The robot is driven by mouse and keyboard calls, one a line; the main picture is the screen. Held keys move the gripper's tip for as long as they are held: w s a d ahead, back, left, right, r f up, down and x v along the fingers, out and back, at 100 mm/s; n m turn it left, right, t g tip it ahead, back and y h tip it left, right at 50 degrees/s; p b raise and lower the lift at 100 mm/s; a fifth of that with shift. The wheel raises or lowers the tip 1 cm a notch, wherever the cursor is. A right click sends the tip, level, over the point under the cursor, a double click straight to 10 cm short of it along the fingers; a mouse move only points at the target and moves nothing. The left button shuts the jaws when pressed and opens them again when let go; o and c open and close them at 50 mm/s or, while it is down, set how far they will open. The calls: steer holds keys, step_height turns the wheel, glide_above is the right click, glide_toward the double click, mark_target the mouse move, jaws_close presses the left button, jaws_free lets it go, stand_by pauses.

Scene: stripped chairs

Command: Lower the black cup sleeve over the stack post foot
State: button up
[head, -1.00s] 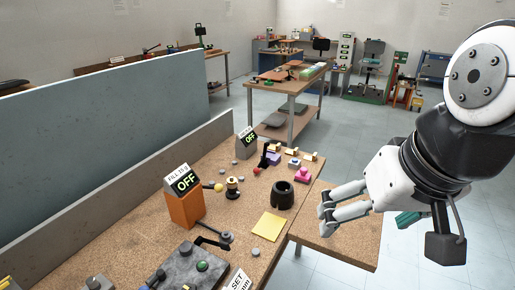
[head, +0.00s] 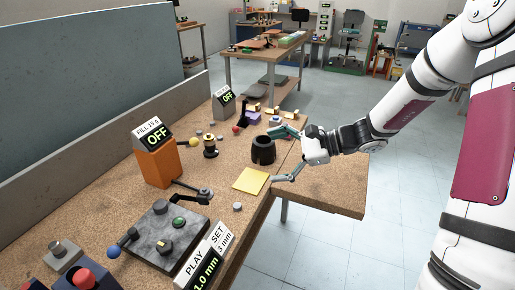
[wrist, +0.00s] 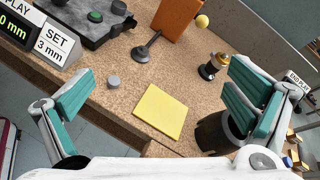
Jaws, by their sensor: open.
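The black cup sleeve (head: 263,151) stands upright on the brown bench, near its right edge. In the wrist view the sleeve (wrist: 213,134) is partly hidden by the right finger. A short brass-and-black post on a round foot (head: 210,147), seemingly the stack post, stands left of the sleeve; it also shows in the wrist view (wrist: 212,66). My gripper (head: 279,155) is open and empty, its fingers spread wide. One finger is beside the sleeve, the other near the yellow pad; I cannot tell whether it touches the sleeve.
The yellow pad (head: 251,180) lies in front of the sleeve. An orange block with an OFF display (head: 157,164), a yellow-knobbed lever (head: 195,142) and a grey control box (head: 166,233) stand to the left. A long barrier (head: 80,190) runs behind.

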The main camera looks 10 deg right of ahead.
mark_target(274, 147)
steer(key=w+d+f+m+t+b, duration=0.1)
steer(key=w+d+f+m+t, duration=0.1)
steer(key=w+d+f+m, duration=0.1)
steer(key=w+d+f+m+t+b, duration=0.1)
steer(key=w+d+f+m+t, duration=0.2)
steer(key=w+d+f+m, duration=0.1)
steer(key=w+d+f+m+t+h+b, duration=0.1)
steer(key=w+d+f+m+t, duration=0.2)
steer(key=d, duration=0.1)
steer(key=shift+w+d+f+m, duration=0.15)
steer(key=shift+f+m, duration=0.1)
steer(key=shift+m, duration=0.05)
steer(key=shift+w+d+f, duration=0.1)
steer(key=shift+w+f, duration=0.05)
steer(key=shift+w, duration=0.1)
steer(key=b+x, duration=0.1)
steer(key=x, duration=0.6)
steer(key=shift+w, duration=0.3)
steer(key=x, duration=0.2)
steer(key=r+x, duration=0.1)
steer(key=x, duration=0.2)
steer(key=shift+s, duration=0.15)
steer(key=shift+w+a+b, duration=0.3)
steer(key=shift+w+a, duration=0.05)
steer(key=shift+w, duration=0.05)
steer(key=shift+c, duration=0.6)
steer(key=c, duration=1.2)
